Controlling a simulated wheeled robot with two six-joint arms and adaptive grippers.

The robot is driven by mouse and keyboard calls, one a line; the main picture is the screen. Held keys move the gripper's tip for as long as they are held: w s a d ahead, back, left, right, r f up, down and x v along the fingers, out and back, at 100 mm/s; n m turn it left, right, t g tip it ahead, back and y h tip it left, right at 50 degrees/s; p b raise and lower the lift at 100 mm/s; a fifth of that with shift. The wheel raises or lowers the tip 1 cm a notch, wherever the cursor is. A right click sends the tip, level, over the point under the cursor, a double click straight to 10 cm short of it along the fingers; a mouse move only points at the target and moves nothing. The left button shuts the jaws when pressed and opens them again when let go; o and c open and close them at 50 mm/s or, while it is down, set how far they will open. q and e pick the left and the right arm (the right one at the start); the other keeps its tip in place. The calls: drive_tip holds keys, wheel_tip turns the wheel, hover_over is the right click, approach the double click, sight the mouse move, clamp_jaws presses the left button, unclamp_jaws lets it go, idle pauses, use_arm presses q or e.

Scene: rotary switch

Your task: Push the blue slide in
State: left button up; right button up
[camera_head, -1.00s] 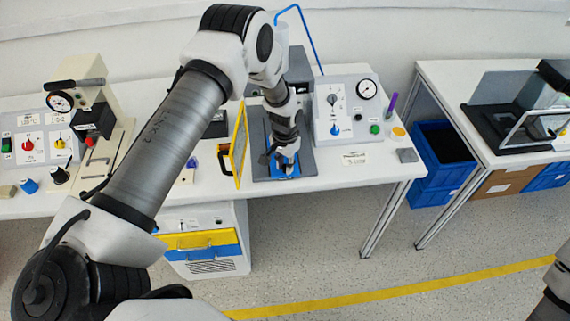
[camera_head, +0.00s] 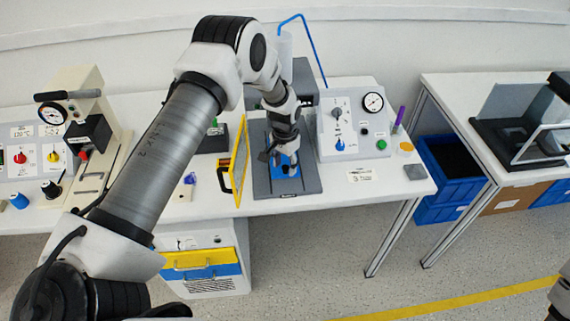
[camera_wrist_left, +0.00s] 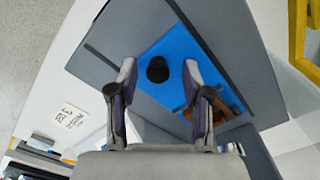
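The blue slide (camera_wrist_left: 185,55) is a flat blue plate in a grey fixture, with a black round knob (camera_wrist_left: 158,69) standing on it. In the head view the slide (camera_head: 291,171) shows partly beneath my left gripper (camera_head: 286,160), which hides much of it. In the left wrist view my left gripper (camera_wrist_left: 160,75) is open, with one fingertip on each side of the knob and visible gaps between. I cannot tell how high the fingertips are above the plate. A brown patch (camera_wrist_left: 225,98) shows by the slide's right side. My right gripper is not in view.
A yellow-framed open door (camera_head: 239,160) stands just left of the fixture (camera_head: 310,184). A grey control panel (camera_head: 345,130) with knobs and a gauge stands to its right. Other machines (camera_head: 85,130) stand at the left.

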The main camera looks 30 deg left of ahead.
use_arm(q)
wheel_tip(320, 180, up, 12)
idle(0.4)
